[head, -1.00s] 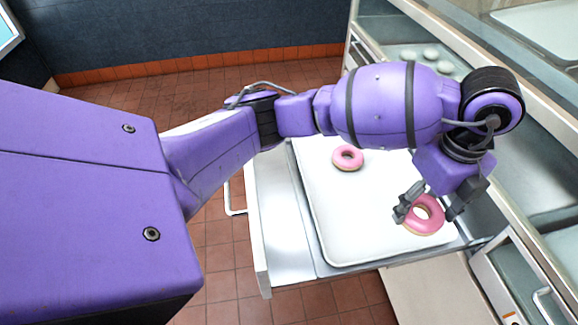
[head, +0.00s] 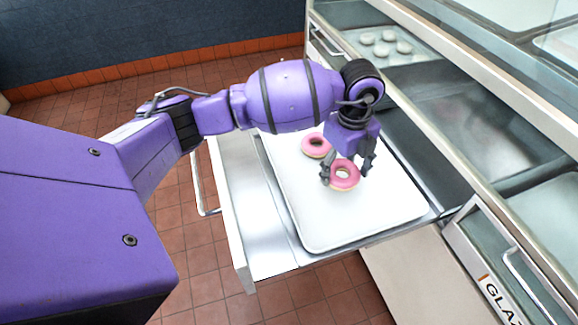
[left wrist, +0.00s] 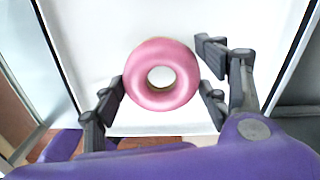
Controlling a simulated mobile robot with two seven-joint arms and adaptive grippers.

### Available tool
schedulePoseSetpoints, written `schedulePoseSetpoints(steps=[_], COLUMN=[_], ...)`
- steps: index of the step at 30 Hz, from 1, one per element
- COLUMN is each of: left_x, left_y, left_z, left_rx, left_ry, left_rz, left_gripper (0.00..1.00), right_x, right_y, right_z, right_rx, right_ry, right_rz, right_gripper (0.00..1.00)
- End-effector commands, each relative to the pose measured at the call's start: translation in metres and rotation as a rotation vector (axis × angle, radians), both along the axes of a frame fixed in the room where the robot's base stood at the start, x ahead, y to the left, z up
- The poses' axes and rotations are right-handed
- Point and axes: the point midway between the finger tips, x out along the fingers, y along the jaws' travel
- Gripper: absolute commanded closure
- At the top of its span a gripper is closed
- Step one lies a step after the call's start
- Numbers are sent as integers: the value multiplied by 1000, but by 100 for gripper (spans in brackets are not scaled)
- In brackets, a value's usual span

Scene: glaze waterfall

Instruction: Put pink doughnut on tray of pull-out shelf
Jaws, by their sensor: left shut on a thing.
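My left gripper (head: 346,176) is shut on a pink doughnut (head: 344,186), with a finger on either side of its rim. The same doughnut shows flat, hole facing up, in the left wrist view (left wrist: 163,52). It is over the white tray (head: 345,222) of the pull-out shelf; I cannot tell whether it touches the tray. A second pink doughnut (head: 316,136) lies on the tray just behind and left of the held one. My right gripper is not in view.
The pull-out shelf (head: 240,215) stands open with a metal strip left of the tray. The tray's front part is clear. A glass-sided counter (head: 450,95) runs along the right, with pale round pieces (head: 385,43) on a tray at the back.

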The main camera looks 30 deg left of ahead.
Motion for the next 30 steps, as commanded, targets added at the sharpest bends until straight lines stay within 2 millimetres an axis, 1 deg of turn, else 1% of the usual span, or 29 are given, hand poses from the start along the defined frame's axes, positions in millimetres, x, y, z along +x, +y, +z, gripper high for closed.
schedulePoseSetpoints(steps=[3, 6, 9, 17, 20, 21, 24, 25, 30], left_x=[3, 3, 3, 4, 3, 4, 4, 4, 4], left_y=[8, 7, 6, 6, 6, 6, 6, 6, 6], left_z=[-10, -26, -37, -37, -40, -40, -40, -40, -39], left_rx=[2, 1, 0, 1, 1, 1, 1, 1, 0], left_ry=[2, 2, 0, -3, -3, -3, -3, -3, -4], left_rz=[3, 1, 0, -1, -1, -1, -1, -1, -1], left_gripper=[58, 58, 58, 58, 58, 28, 15, 14, 14], right_x=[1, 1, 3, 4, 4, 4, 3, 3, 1], right_y=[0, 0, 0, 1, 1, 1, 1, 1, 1], right_z=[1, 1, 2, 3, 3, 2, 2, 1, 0], right_rx=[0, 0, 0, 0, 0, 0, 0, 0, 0], right_ry=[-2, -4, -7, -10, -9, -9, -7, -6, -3], right_rz=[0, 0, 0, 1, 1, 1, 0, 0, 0], right_gripper=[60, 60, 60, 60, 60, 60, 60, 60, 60])
